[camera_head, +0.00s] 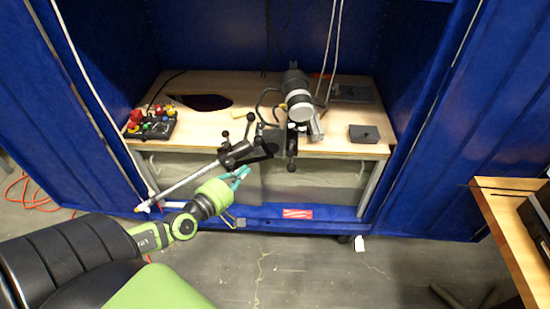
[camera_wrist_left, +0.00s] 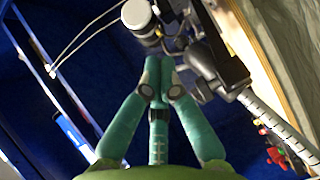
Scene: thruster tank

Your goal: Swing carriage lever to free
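The thruster rig (camera_head: 297,95) is a grey and white cylinder on a black mount at the table's front edge. A black carriage (camera_head: 262,146) with several ball-ended levers sits in front of it, on a silver rod (camera_head: 187,184). One lever (camera_head: 291,160) hangs at the right end; others stand up at the left. I cannot tell which is the carriage lever. My left gripper (camera_head: 240,175) has teal fingers and is just below the carriage. In the left wrist view its fingertips (camera_wrist_left: 160,66) meet, with nothing visible between them, near the black carriage (camera_wrist_left: 215,65). My right gripper is out of view.
The wooden table (camera_head: 215,85) stands inside a blue enclosure. A control box with red and yellow buttons (camera_head: 150,124) is at its left, a small dark box (camera_head: 364,134) at its right. White cables hang above. Another wooden table (camera_head: 505,225) is at far right. Floor in front is mostly clear.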

